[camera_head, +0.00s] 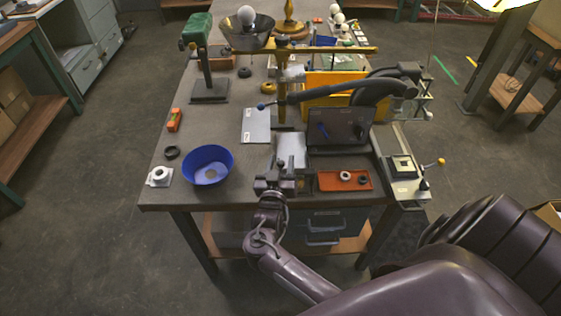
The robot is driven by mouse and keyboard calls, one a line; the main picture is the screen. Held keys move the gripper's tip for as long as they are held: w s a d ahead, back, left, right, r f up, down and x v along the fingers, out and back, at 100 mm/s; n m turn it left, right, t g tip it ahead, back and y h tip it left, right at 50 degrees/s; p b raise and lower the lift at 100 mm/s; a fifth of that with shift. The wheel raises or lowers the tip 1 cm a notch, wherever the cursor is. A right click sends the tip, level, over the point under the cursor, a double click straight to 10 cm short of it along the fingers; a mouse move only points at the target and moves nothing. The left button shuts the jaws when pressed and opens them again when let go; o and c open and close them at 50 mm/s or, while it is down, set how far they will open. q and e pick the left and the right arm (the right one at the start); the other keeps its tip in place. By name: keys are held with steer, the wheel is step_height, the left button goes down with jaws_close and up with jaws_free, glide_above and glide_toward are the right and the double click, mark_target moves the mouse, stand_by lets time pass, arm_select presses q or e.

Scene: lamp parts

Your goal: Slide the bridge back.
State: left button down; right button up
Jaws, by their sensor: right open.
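No part is clearly marked as the bridge. The most bridge-like part is a brass horizontal bar (335,50), which runs right from an upright brass post (282,80) over the workbench. Below it, a dark curved arm with a blue knob (261,106) reaches left from a machine at the bench's right side. My right gripper (281,170) is open at the bench's front edge, beside a light grey plate (291,148) and well in front of the bar and the post. It appears empty. My left gripper is out of view.
A blue bowl (208,165) and white holder (159,176) stand front left. An orange tray (345,180) with rings lies right of my gripper. A dark panel (340,127) and yellow bin (335,84) stand behind it. The bench (228,128) has free room left of centre.

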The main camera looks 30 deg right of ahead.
jaws_close()
steer(key=shift+w, duration=0.15)
steer(key=shift+w+d+b, duration=0.25)
steer(key=shift+w+b, duration=0.05)
steer(key=shift+b, duration=0.05)
steer(key=x, duration=0.1)
steer(key=b+x, duration=0.1)
steer(key=x, duration=0.1)
steer(key=shift+w, duration=0.45)
jaws_free()
